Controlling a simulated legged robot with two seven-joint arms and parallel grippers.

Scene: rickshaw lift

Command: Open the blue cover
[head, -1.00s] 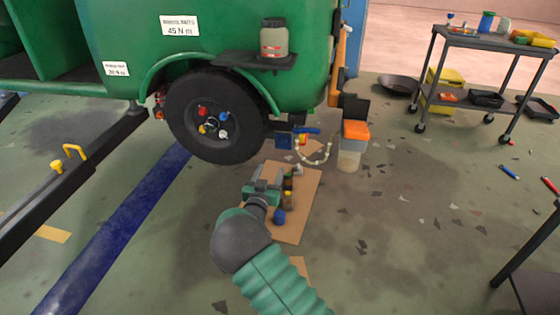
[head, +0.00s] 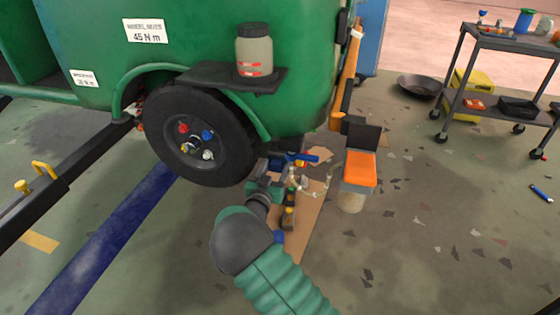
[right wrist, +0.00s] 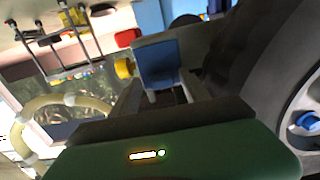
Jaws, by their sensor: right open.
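The blue cover (right wrist: 158,62) is a small square panel in the right wrist view, just beyond my right gripper (right wrist: 167,97), beside a yellow knob (right wrist: 123,68). In the head view the cover (head: 276,162) is low behind the wheel, partly hidden by my gripper. My right gripper also shows in the head view (head: 268,182); it is open, with its tip close to the cover. I cannot tell whether it touches. The cover looks closed, but its edges are hard to see. My left gripper is not in view.
The green rickshaw's wheel (head: 203,137) stands left of my right arm. A shelf with a jar (head: 254,52) juts out above it. An orange-topped container (head: 360,168) stands close on the right. Cardboard (head: 304,228) lies below; a tool cart (head: 503,40) is at far right.

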